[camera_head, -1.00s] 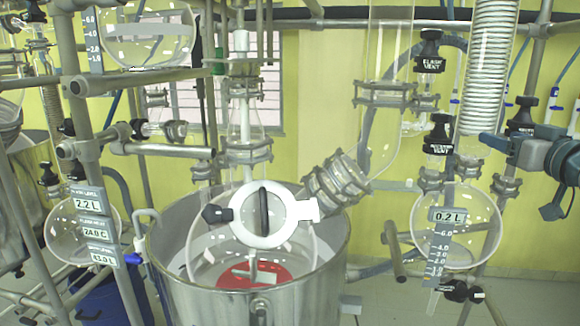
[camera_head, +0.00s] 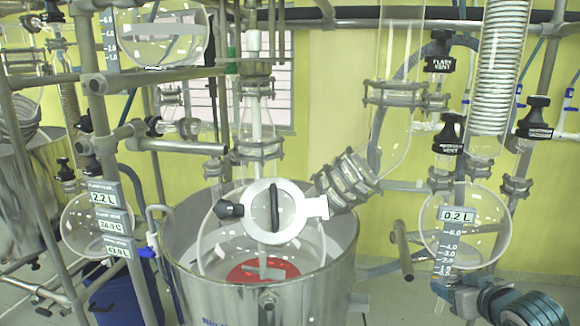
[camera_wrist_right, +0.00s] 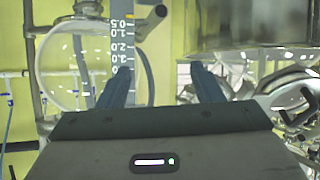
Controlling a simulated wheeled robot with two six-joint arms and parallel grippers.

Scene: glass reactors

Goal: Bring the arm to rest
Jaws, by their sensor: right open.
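My right arm comes in at the lower right of the head view. Its blue-grey gripper (camera_head: 447,288) is low, by the bottom of the round glass flask with the 0.2 L label (camera_head: 475,225). In the right wrist view the two fingers of the gripper (camera_wrist_right: 160,85) stand apart with nothing between them. The flask's grey scale strip (camera_wrist_right: 122,45) shows beyond the left finger, and I cannot tell the distance between them. My left gripper is not in view.
A steel vessel (camera_head: 195,285) with a white ring-framed port (camera_head: 272,212) stands at the centre. Metal rack pipes (camera_head: 110,150) and another round flask (camera_head: 85,222) are on the left. Black-handled valves (camera_head: 536,118) hang on the right. Open floor (camera_head: 400,300) shows between vessel and right arm.

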